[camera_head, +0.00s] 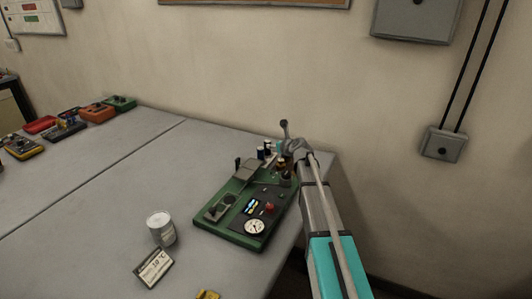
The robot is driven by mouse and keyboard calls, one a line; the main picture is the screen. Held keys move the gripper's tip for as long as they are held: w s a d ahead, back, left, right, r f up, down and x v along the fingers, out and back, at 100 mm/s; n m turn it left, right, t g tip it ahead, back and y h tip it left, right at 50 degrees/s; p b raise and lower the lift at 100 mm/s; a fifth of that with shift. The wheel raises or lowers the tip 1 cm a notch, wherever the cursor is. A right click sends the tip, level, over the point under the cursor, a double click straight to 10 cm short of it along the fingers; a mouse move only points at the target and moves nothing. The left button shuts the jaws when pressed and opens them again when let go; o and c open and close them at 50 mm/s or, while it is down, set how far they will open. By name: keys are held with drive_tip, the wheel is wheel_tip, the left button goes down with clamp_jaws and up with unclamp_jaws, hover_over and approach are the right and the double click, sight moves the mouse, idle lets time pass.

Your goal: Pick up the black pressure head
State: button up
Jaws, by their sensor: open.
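A green apparatus board (215,231) stands on the table, with a round dial, a small panel and a red knob. Small dark and white parts (266,150) stand at its far end; one may be the black pressure head, but I cannot tell which. My arm reaches in from the lower right. My gripper (291,147) is small and partly merged with the parts around it, at the board's far right end. It is open, and I see nothing held in it. A grey-white cylinder (161,229) stands upright left of the board.
A card reading about 10 °C (154,267) lies in front of the cylinder. A yellow item (208,295) is cut off at the bottom edge. Several coloured devices (98,112) sit at the far left. The middle of the grey table (110,190) is clear. A wall rises behind.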

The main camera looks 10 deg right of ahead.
sight(268, 141)
drive_tip(key=shift+w+a+f, duration=0.15)
drive_tip(key=shift+w, duration=0.15)
drive_tip(key=shift+b+x, duration=1.05)
drive_tip(key=shift+x, duration=1.55)
drive_tip(key=shift+a, duration=0.1)
clamp_jaws()
